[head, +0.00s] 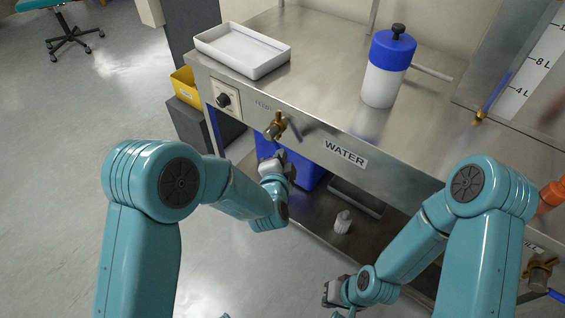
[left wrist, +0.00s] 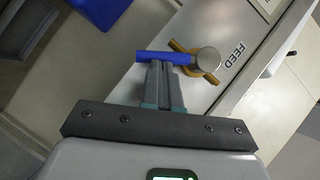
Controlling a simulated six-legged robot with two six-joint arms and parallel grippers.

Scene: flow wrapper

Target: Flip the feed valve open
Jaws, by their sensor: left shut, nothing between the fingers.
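The feed valve (head: 277,127) is a brass fitting on the bench's front panel, by the faint FEED lettering. In the left wrist view its brass body (left wrist: 183,46) sits behind a round grey cap, and its blue lever (left wrist: 150,57) points left from the cap, away from the FEED label. My left gripper (head: 272,160) is just below the valve in the head view. In the left wrist view its fingers (left wrist: 163,66) are shut and empty, with tips at the lever's side; I cannot tell whether they touch. My right gripper (head: 332,292) hangs low, its jaws unclear.
A black knob (head: 223,100) is left of the valve, the WATER label (head: 346,153) right. A white tray (head: 243,49) and blue-lidded bottle (head: 385,80) stand on the bench. Below are a blue bin (head: 306,172) and a small white item (head: 343,222). Open floor lies left.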

